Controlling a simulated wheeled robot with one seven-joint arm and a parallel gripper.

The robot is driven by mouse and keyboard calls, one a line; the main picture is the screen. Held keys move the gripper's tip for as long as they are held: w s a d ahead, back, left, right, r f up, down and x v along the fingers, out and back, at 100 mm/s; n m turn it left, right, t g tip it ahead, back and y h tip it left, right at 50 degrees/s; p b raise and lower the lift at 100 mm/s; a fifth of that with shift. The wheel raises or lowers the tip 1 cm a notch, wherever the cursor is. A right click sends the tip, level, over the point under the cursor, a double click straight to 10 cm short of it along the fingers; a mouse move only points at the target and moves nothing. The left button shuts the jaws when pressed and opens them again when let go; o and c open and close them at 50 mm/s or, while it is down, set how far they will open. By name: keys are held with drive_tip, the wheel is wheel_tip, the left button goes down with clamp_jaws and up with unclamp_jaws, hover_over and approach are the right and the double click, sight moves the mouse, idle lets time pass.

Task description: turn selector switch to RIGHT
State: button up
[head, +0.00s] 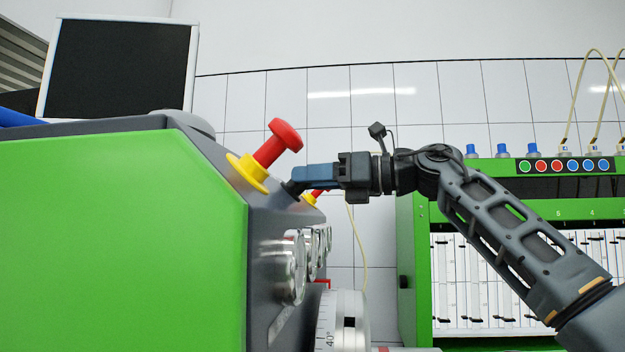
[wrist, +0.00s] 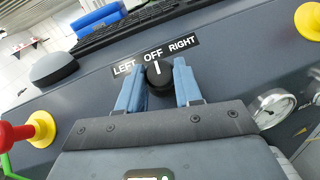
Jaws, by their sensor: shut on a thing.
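The selector switch is a round black knob (wrist: 158,76) with a white pointer line, on the dark sloped panel in the wrist view. Its line points up at OFF. A label (wrist: 155,54) above it reads LEFT, OFF, RIGHT. My gripper (wrist: 158,88) has its two blue fingers on either side of the knob, shut on it. In the head view my gripper (head: 292,187) reaches the panel face from the right, and its fingertips hide most of the switch.
A red button on a yellow base (head: 275,145) stands just left of my gripper, with another red and yellow one (head: 313,197) beneath it. Round gauges (head: 293,265) stick out lower on the panel. Free room lies right of the panel.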

drive_tip(key=m+t, duration=0.1)
drive_tip(key=m, duration=0.1)
drive_tip(key=m+t+h, duration=0.1)
drive_tip(key=m, duration=0.1)
drive_tip(key=m+t+h+b, duration=0.1)
drive_tip(key=m+t, duration=0.1)
drive_tip(key=shift+s, duration=0.25)
drive_tip(key=shift+a+m+t+h+b, duration=0.1)
drive_tip(key=shift+m+t+h+b, duration=0.5)
drive_tip(key=shift+m+h+b, duration=0.4)
drive_tip(key=shift+r+m+t+h+b, duration=0.15)
drive_tip(key=shift+m+t+h+b, duration=0.15)
drive_tip(key=shift+m+h+b, duration=0.65)
drive_tip(key=shift+m+y, duration=0.25)
drive_tip(key=shift+m, duration=0.2)
drive_tip(key=o, duration=1)
drive_tip(key=shift+o, duration=0.2)
drive_tip(key=shift+s, duration=0.1)
drive_tip(key=b+v, duration=0.1)
drive_tip(key=v, duration=0.6)
drive_tip(key=shift+s+d+b, duration=0.2)
drive_tip(key=shift+s+b, duration=0.1)
drive_tip(key=shift+r, duration=0.1)
